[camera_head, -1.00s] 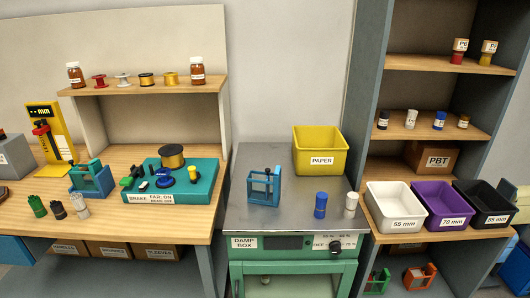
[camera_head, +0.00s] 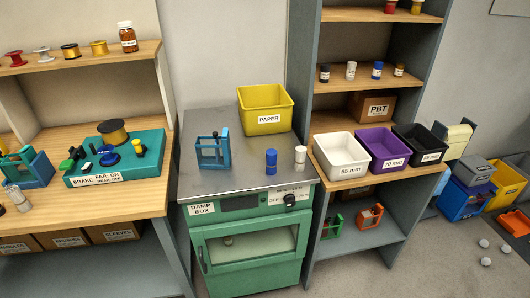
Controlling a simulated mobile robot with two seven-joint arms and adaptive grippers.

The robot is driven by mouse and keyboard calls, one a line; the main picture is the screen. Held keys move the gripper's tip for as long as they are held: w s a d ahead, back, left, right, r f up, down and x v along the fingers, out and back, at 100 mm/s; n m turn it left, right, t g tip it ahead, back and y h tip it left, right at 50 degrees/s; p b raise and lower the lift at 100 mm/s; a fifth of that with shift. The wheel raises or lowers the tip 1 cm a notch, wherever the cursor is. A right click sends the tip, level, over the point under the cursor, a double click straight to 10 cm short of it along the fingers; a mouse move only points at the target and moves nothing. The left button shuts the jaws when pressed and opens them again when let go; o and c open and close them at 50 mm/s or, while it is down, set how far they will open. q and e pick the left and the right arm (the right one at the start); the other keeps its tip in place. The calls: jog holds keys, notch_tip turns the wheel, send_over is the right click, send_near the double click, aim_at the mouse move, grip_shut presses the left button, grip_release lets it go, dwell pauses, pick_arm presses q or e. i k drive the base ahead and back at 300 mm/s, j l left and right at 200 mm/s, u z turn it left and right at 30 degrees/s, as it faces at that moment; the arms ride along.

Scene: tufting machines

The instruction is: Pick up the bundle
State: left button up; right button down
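No single thing is marked as the bundle. A blue upright bundle-like cylinder (camera_head: 271,162) and a white one (camera_head: 300,160) stand side by side on the grey metal top (camera_head: 235,184) of the damp box. Another whitish, clear-looking one (camera_head: 17,198) stands at the left edge on the wooden bench (camera_head: 125,200). A blue open frame holder (camera_head: 213,153) stands on the damp box top, left of the blue cylinder. Neither of my grippers is in view.
A yellow PAPER bin (camera_head: 265,118) stands at the back of the damp box top. White (camera_head: 342,172), purple (camera_head: 390,163) and black (camera_head: 428,155) bins line the right shelf. A teal brake unit (camera_head: 145,160) sits on the bench. White balls (camera_head: 485,261) lie on the floor.

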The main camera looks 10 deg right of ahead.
aim_at(271, 154)
jog(key=i+l, duration=0.7)
jog(key=i, duration=0.15)
jog(key=l+z, duration=0.05)
